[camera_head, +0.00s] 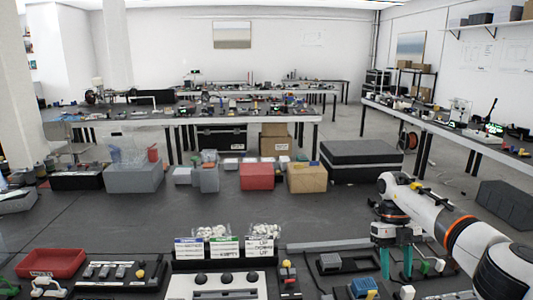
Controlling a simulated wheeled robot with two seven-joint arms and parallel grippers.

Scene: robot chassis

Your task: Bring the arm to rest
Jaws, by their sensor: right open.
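My right arm (455,228), white with orange rings and black joints, comes in from the right edge in the head view. Its right gripper (396,270) points down, with two teal fingers spread apart. The gripper is open, and I see nothing held between the fingers. It hangs over the right part of the near work surface, among small parts. I cannot tell how high the fingertips are above it. My left arm and left gripper are not in view.
Near the gripper are a blue-topped part (364,287) and a grey block (338,263). A red tray (51,263) lies at the left, and labelled bins (222,246) stand in the middle. Boxes, including a red one (257,176), stand beyond.

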